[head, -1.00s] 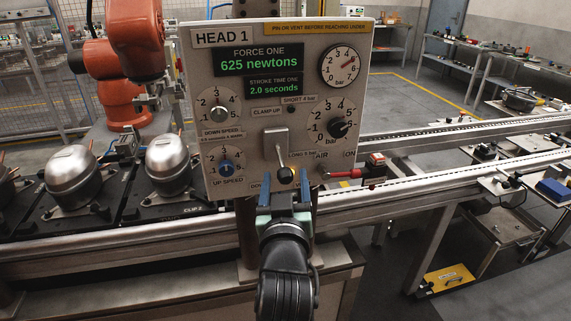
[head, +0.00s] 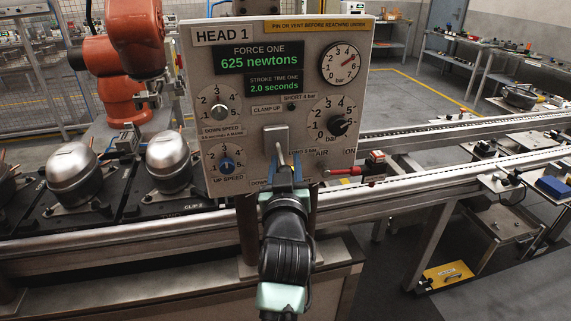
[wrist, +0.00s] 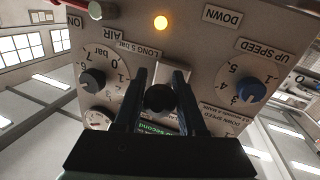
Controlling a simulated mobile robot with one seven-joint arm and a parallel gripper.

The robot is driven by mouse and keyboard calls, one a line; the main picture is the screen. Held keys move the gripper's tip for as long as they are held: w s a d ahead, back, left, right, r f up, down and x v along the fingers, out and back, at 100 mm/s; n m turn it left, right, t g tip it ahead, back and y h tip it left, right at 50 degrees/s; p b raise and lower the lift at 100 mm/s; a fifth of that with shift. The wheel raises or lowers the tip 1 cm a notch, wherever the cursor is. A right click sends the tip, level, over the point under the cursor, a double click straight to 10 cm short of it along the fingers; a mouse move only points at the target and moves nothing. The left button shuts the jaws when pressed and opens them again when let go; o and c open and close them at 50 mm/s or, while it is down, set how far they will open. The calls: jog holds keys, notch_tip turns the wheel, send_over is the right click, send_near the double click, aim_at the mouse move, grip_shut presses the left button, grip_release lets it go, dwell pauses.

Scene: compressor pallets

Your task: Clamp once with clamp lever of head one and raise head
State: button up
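The HEAD 1 panel (head: 300,105) stands upright in the middle of the head view, reading 625 newtons and 2.0 seconds. Its clamp lever comes out of a pale slotted plate (head: 271,139) low on the panel, below the CLAMP UP label. The lever's black knob (wrist: 158,98) shows in the wrist view between my two dark fingers. My gripper (head: 284,178) is at the lever, its fingers close against both sides of the knob. In the head view the knob is largely hidden by my gripper. The wrist picture shows the panel upside down, with a lit yellow lamp (wrist: 161,22).
Compressors (head: 75,176) stand on pallets at the left. Conveyor rails (head: 450,180) run to the right, and an orange robot arm (head: 130,40) stands behind.

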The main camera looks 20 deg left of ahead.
grip_shut()
dwell(1.0)
